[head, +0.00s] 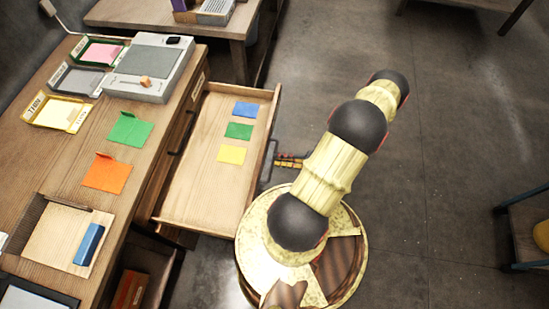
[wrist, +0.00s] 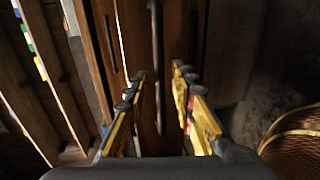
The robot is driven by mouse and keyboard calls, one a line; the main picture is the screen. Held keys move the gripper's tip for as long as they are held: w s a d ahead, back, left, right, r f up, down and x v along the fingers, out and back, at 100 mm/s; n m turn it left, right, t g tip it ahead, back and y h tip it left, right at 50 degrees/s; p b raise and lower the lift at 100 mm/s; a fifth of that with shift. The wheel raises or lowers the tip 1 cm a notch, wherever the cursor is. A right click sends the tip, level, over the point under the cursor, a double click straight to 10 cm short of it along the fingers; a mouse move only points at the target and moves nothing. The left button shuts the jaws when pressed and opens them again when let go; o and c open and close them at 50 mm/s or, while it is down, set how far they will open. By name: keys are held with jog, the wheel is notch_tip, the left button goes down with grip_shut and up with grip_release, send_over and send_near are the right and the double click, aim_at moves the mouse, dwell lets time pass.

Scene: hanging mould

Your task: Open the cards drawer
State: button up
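The cards drawer (head: 190,175) is pulled out of the wooden desk, with a blue card (head: 246,109), a green card (head: 239,131) and a yellow card (head: 231,154) in it. Its dark bar handle (wrist: 157,60) runs upright in the wrist view. My gripper (wrist: 160,85) is open, its yellow-and-black fingers on either side of the handle's line with gaps to both sides. In the head view my gripper (head: 288,161) is just outside the drawer front, partly hidden by my arm. I cannot tell whether it touches the handle.
The desk top (head: 70,155) carries a grey device (head: 150,68), coloured trays, a green envelope (head: 130,129), an orange envelope (head: 106,173) and a blue object (head: 88,244). A lower compartment holds a reddish box (head: 130,290).

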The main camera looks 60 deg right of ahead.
jog(key=v, duration=0.9)
dwell(0.3)
